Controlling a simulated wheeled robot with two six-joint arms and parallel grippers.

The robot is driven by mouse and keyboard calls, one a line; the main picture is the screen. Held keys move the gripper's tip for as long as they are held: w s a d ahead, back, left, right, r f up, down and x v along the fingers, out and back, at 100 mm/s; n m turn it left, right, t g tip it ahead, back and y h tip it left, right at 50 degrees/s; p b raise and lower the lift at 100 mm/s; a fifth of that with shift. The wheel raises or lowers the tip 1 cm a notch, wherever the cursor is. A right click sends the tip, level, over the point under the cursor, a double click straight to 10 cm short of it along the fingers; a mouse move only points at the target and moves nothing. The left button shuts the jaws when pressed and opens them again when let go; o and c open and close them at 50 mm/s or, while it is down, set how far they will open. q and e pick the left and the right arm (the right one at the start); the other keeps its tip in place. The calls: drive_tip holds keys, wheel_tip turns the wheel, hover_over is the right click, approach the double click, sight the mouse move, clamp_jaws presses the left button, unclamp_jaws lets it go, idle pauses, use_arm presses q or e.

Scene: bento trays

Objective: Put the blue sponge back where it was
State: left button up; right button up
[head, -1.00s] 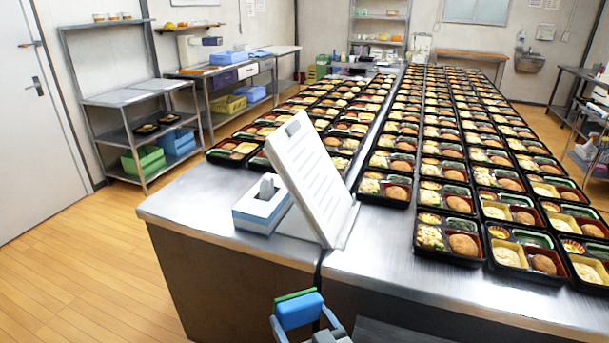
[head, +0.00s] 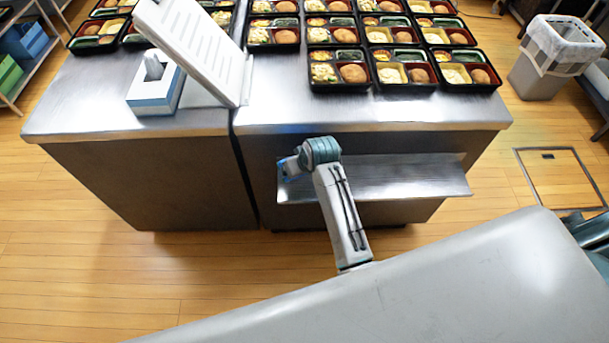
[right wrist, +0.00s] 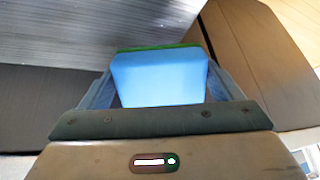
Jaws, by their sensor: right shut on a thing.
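The blue sponge (right wrist: 160,78), with a green layer along its far edge, is held between the two fingers of my right gripper (right wrist: 165,85) in the right wrist view. In the head view my right arm reaches to the front of the steel counter, above the left end of a low metal shelf (head: 410,178). The right gripper (head: 287,168) is mostly hidden there behind its own wrist, with only a small bit of blue showing. My left gripper is not in view.
The counter (head: 400,112) holds several filled bento trays (head: 345,70) at the back. A white slatted stand (head: 200,40) leans beside a blue-and-white tissue box (head: 155,92) on the left. A lined bin (head: 540,78) stands on the floor at right. The counter's front strip is clear.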

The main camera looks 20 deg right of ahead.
drive_tip(key=r+g+p, duration=0.1)
drive_tip(key=g, duration=0.1)
drive_tip(key=w+d+r+g+h+p, duration=0.1)
drive_tip(key=g, duration=0.1)
drive_tip(key=shift+p, duration=0.3)
drive_tip(key=shift+d+r+g+h, duration=0.25)
drive_tip(key=shift+g+h, duration=0.05)
drive_tip(key=shift+g, duration=0.2)
drive_tip(key=shift+s+p, duration=0.15)
drive_tip(key=shift+p, duration=0.15)
use_arm(q)
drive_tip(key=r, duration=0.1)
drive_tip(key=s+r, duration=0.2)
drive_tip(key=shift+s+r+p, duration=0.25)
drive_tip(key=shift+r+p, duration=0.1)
drive_tip(key=shift+p, duration=0.05)
use_arm(e)
wheel_tip(320, 180, down, 10)
drive_tip(key=shift+s+r, duration=0.1)
drive_tip(key=shift+r, duration=0.1)
drive_tip(key=o, duration=0.7)
drive_tip(key=shift+f, duration=0.1)
wheel_tip(320, 180, up, 12)
drive_tip(key=shift+r+b, duration=0.1)
drive_tip(key=shift+b, duration=0.3)
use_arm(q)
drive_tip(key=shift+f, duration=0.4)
